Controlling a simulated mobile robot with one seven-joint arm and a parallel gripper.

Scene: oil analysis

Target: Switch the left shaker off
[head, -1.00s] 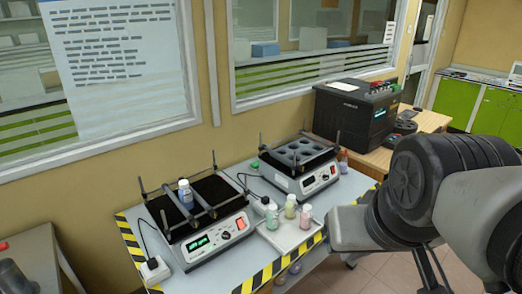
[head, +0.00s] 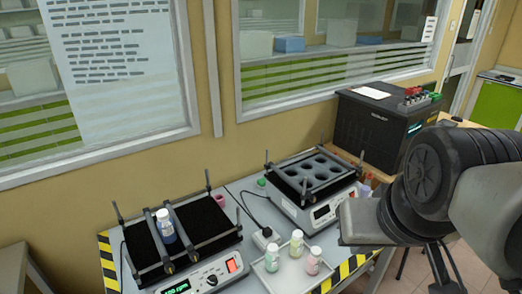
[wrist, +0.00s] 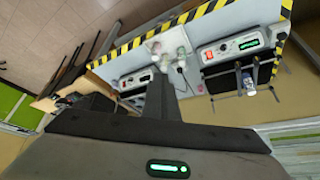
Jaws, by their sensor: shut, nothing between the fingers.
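The left shaker (head: 205,222) stands on the table in the head view. It has a black platform with a blue-liquid bottle (head: 165,226) clamped on it. Its front panel has a lit green display (head: 176,287), a knob and a red switch (head: 232,266). In the wrist view, seen upside down, this shaker (wrist: 228,58) is at the upper right with its display lit (wrist: 250,43). My gripper (wrist: 159,82) is shut and empty, apart from the shaker.
A second shaker (head: 312,190) with a round-holed rack stands to the right. A white tray (head: 285,282) with several small bottles sits between the shakers at the front. A black analyser (head: 375,130) stands at the back right. Striped tape edges the table.

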